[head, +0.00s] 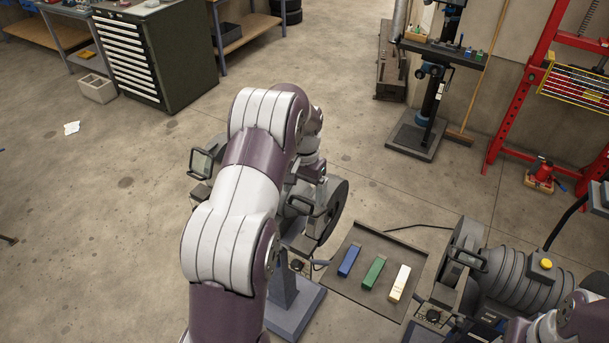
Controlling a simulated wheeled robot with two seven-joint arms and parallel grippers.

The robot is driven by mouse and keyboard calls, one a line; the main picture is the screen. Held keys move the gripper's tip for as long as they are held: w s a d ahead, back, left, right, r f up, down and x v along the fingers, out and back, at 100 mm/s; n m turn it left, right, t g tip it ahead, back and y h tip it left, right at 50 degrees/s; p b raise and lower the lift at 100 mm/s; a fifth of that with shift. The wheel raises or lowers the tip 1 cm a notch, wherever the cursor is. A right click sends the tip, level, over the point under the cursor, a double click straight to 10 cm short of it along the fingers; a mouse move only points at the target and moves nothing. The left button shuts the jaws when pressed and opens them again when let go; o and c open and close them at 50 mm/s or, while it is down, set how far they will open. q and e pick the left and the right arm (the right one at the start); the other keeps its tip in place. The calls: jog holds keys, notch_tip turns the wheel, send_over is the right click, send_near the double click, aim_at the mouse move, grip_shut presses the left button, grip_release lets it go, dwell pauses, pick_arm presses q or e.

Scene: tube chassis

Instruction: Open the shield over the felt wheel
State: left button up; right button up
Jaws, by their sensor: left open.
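My left arm reaches from the bottom across a grey pedestal machine (285,300). My left gripper (306,189) is at the far end of this arm, largely hidden by it; it is open, and its fingertips are hard to make out. A small dark-framed shield (325,204) stands just below and right of the gripper, in front of a dark round wheel (342,209). I cannot tell whether the gripper touches it, or which wheel is felt. Another framed shield (202,162) stands left of the arm. My right gripper is out of view.
A dark tray (345,303) holds a blue bar (349,261), a green bar (374,272) and a white bar (399,284). A second machine (520,278) at right has another framed shield (471,259). Part of my right arm shows at lower right. The floor behind is mostly clear.

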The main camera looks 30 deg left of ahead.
pick_arm(q)
notch_tip(320, 180, up, 2)
jog(key=shift+w+b, duration=0.1)
jog(key=shift+b, duration=0.4)
notch_tip(320, 180, up, 7)
jog(key=p, duration=0.7)
send_over(305, 207)
jog(key=shift+r, duration=0.4)
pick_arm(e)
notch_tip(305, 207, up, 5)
